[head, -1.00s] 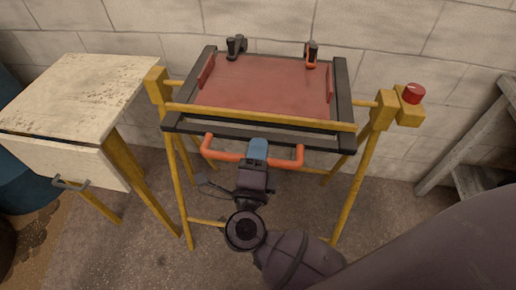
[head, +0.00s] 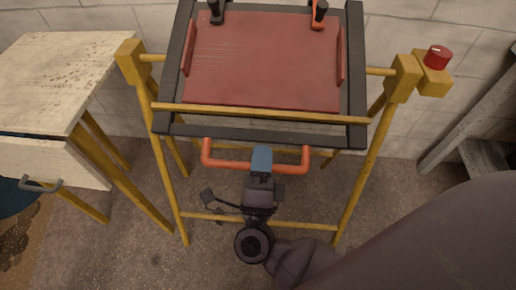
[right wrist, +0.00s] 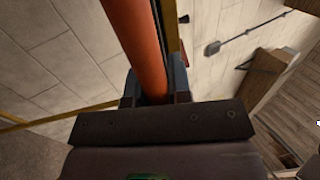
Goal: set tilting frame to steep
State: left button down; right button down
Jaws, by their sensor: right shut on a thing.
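The tilting frame is a red panel (head: 265,62) in a dark grey border (head: 180,127), carried on a yellow stand (head: 363,170). The panel slopes, with its near edge low. An orange bar handle (head: 226,163) hangs at the near edge. My right gripper (head: 261,160) is shut on the middle of this handle. In the right wrist view the orange bar (right wrist: 137,45) runs between the two fingers (right wrist: 154,92). My left gripper is not in view.
A red button (head: 438,56) on a yellow box stands at the stand's right post. A worn pale table (head: 65,75) with a drawer and grey handle (head: 40,185) stands at the left. A grey rack (head: 470,120) is at the right. A block wall is close behind.

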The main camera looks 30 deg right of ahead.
pick_arm(q)
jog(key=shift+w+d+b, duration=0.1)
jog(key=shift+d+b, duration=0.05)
jog(key=shift+b, duration=0.3)
pick_arm(e)
jog(key=shift+w+d+f, duration=0.15)
jog(key=shift+w+f, duration=0.05)
jog(key=shift+f, duration=0.45)
jog(key=shift+w+d+f, duration=0.1)
jog(key=shift+w+f, duration=0.1)
jog(key=shift+f, duration=0.4)
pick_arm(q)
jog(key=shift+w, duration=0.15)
pick_arm(e)
jog(key=c, duration=1.1)
grip_release()
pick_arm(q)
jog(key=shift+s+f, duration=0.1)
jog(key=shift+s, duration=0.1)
pick_arm(e)
jog(key=shift+o, duration=0.2)
pick_arm(q)
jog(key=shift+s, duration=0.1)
jog(key=shift+p, duration=0.45)
pick_arm(e)
jog(key=s+a+f, duration=0.1)
jog(key=s+a, duration=0.7)
jog(key=s, duration=0.4)
jog(key=shift+f, duration=0.15)
